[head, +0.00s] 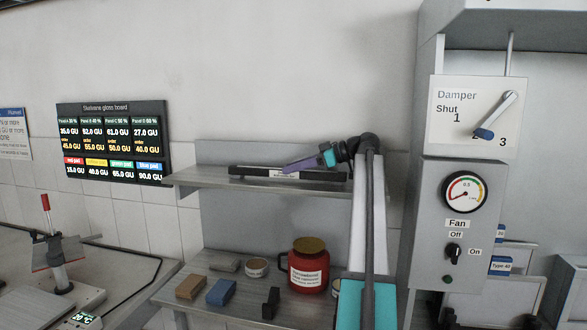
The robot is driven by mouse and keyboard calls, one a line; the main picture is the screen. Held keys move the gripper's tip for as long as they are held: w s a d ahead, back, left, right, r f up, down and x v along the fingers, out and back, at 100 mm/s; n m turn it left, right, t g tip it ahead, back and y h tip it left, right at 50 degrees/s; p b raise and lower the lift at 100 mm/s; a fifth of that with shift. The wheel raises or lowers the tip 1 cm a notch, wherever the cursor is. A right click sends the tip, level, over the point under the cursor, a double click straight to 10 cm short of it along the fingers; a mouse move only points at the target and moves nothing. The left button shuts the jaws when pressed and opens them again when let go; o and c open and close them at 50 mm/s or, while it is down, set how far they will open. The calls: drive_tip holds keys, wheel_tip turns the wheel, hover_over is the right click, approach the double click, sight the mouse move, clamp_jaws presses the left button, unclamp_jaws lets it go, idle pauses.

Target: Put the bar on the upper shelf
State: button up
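A long black bar (252,172) with a white label lies lengthwise along the upper shelf (203,178) in the head view. My gripper (288,167) reaches in from the right, its purple fingers overlapping the bar's middle in the picture. I cannot tell whether the fingers touch the bar or whether they are open or shut. My arm hides the right end of the shelf, and the bar's right end is close to it.
The lower shelf (180,298) holds a red jar (308,272), a small round tin (257,267), a brown block (190,287), a blue block (221,292), a grey block (224,264) and a black block (271,303). A fan control box (458,225) stands at the right.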

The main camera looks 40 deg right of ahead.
sight(315, 171)
drive_tip(key=shift+o, duration=1)
drive_tip(key=shift+r, duration=0.1)
drive_tip(key=shift+r, duration=0.15)
drive_tip(key=shift+s+d, duration=0.2)
drive_tip(key=shift+s, duration=0.05)
drive_tip(key=shift+b+v, duration=1.2)
drive_tip(key=shift+v, duration=2.25)
